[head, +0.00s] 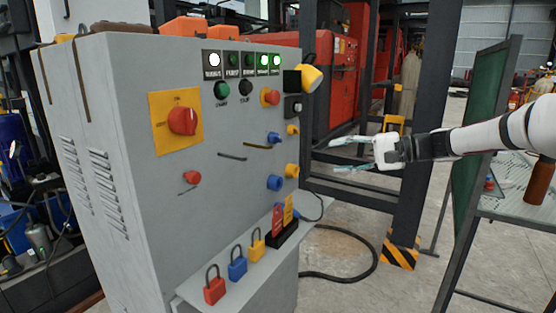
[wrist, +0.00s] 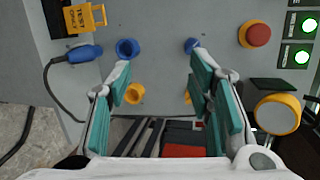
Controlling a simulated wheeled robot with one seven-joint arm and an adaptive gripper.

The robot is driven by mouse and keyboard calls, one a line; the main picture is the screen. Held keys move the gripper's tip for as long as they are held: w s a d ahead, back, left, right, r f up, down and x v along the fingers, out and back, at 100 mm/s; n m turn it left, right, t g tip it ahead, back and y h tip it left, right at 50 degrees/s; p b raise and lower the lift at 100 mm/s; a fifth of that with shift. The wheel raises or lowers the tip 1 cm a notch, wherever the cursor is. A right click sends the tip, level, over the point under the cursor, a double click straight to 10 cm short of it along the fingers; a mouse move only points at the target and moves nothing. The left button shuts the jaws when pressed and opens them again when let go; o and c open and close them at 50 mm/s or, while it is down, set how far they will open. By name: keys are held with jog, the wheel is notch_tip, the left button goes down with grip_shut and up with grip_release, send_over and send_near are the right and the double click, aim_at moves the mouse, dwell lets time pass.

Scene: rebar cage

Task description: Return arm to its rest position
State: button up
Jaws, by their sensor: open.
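My gripper (head: 350,154) is at the right of the grey control cabinet in the head view, level with its sockets and apart from it. Its white and teal fingers are spread with nothing between them. In the wrist view the open fingers (wrist: 165,95) frame part of the panel, with blue sockets (wrist: 126,48) and yellow sockets (wrist: 134,93) beyond. My white arm reaches in from the right edge of the head view.
The cabinet (head: 130,200) has a red rotary switch (head: 183,121), lit green lamps (head: 276,61) and a shelf with red, blue and yellow padlocks (head: 214,287). A dark post (head: 425,130) stands behind my gripper.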

jog(key=s+a+f+n+g+h, duration=0.1)
jog(key=s+a+n+g+h, duration=0.2)
jog(key=s, duration=0.8)
jog(key=s+a+f+n+g+h, duration=0.15)
jog(key=s+a+h, duration=0.35)
jog(key=s, duration=0.7)
jog(key=s+d+f+h, duration=0.2)
jog(key=s+d, duration=0.1)
jog(key=s, duration=0.7)
jog(key=s+d+f+h, duration=0.15)
jog(key=s+d, duration=0.25)
jog(key=s, duration=0.5)
jog(key=s+d+f+h, duration=0.2)
jog(key=s+d+h, duration=0.1)
jog(key=s, duration=0.7)
notch_tip(320, 180, up, 27)
jog(key=t+p, duration=0.3)
jog(key=p, duration=2.2)
jog(key=shift+s+d+n, duration=0.15)
jog(key=shift+d+n, duration=0.3)
